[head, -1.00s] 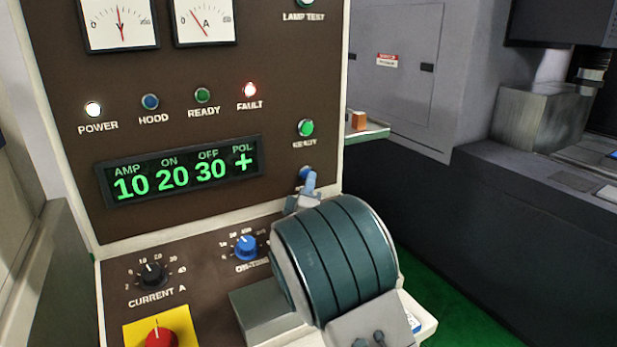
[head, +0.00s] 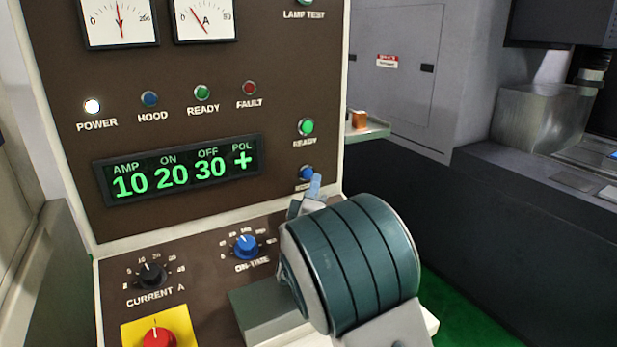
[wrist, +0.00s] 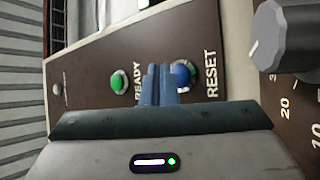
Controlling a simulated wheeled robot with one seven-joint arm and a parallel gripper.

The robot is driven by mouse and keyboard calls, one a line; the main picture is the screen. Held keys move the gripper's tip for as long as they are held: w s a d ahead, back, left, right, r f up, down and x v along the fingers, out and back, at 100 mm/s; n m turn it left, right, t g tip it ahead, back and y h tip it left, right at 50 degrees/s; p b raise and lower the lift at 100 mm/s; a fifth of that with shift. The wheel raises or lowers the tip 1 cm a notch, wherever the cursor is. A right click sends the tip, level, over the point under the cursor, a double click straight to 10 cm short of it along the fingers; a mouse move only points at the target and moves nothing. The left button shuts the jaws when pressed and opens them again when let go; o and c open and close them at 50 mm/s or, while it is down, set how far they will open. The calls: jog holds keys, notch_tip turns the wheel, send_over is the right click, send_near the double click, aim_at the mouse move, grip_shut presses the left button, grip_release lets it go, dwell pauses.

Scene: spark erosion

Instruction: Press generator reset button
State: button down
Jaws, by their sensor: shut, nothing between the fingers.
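The blue reset button (head: 306,173) is on the lower right of the brown generator panel, below the green ready button (head: 306,127). In the wrist view the blue button (wrist: 184,74) sits beside the word RESET, partly hidden by my fingers. My gripper (head: 316,182) is shut and empty, its blue fingertips close in front of the button and slightly lower right of it in the head view. In the wrist view the fingertips (wrist: 158,70) lie just left of the button. I cannot tell whether they touch it. The fault lamp (head: 249,88) is dark red and unlit; the power lamp (head: 92,106) glows white.
Below the display (head: 180,170) are the current knob (head: 151,276), the blue on-time knob (head: 246,247) and a red button (head: 159,338) on a yellow plate. A small shelf (head: 372,133) with an orange block stands right of the panel. In the wrist view a grey knob (wrist: 284,35) is near the right edge.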

jog(key=s+d, duration=0.1)
jog(key=s, duration=0.1)
jog(key=s+d+b, duration=0.1)
jog(key=s, duration=0.1)
jog(key=shift+d, duration=0.4)
dwell(0.4)
